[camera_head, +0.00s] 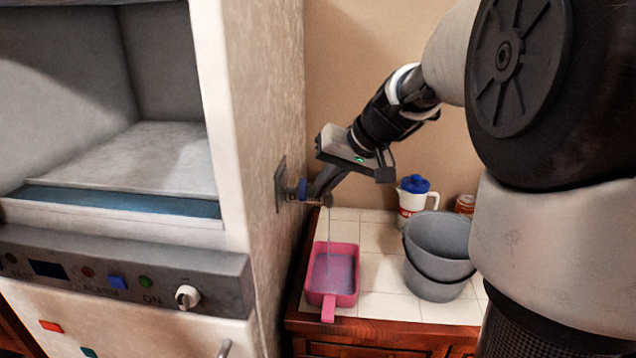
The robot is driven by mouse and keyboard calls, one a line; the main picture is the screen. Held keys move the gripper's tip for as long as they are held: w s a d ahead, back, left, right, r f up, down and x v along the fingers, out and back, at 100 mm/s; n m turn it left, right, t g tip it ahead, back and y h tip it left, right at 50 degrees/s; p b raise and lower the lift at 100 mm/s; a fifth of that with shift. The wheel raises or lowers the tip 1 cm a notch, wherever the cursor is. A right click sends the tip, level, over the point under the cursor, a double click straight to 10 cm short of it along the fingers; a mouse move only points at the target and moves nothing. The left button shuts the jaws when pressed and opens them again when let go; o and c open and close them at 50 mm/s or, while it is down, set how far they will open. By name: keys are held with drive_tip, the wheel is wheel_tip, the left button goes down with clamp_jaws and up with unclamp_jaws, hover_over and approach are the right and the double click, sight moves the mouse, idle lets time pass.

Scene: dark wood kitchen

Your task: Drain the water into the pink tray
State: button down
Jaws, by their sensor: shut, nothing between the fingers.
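The pink tray (315,298) sits on the tiled counter near its left end, with its handle pointing to the front. A tap (300,190) with a blue ring sticks out from the side of the tall cabinet, above the tray. A thin stream of water (329,235) falls from it into the tray, and the tray's inside looks grey-blue with water. My gripper (322,190) is at the tap, shut with nothing held. The arm's end partly hides the tap, and I cannot tell whether the fingers touch it.
Stacked grey buckets (438,250) stand on the counter right of the tray. A white jug with a blue lid (413,200) and an orange can (465,204) are behind. The tall white appliance cabinet (262,130) borders the counter on the left. Bare tiles lie between tray and buckets.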

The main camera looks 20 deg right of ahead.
drive_tip(key=shift+a+f+b, duration=0.15)
drive_tip(key=shift+a+b, duration=0.7)
drive_tip(key=shift+a, duration=0.3)
drive_tip(key=shift+w+d, duration=0.2)
drive_tip(key=shift+d, duration=0.4)
drive_tip(key=shift+d, duration=0.15)
